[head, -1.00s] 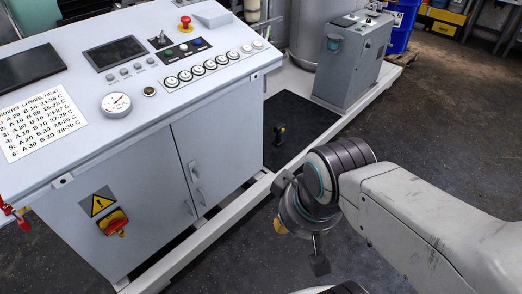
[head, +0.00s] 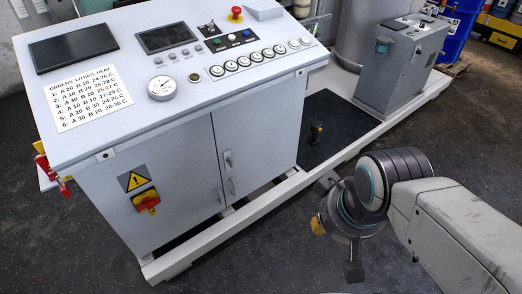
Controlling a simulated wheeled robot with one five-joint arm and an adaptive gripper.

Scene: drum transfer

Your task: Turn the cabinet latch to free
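The grey cabinet (head: 175,178) under the sloped control panel has two closed front doors. A small upright latch handle (head: 228,160) sits on the right door near the seam. Smaller metal handles (head: 221,196) sit lower on both sides of the seam. Whether the latch is locked or free is too small to tell. My gripper (head: 337,228) is to the right of the cabinet and well apart from the latch, in front of the white base rail. Its dark fingers are spread and nothing shows between them. A yellow patch shows at its left side.
A red-and-yellow rotary switch (head: 146,200) sits under a warning sign (head: 134,181) on the cabinet's left door. The white base rail (head: 225,228) runs along the cabinet's foot. A grey box unit (head: 394,72) stands at the back right. The dark floor in front is clear.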

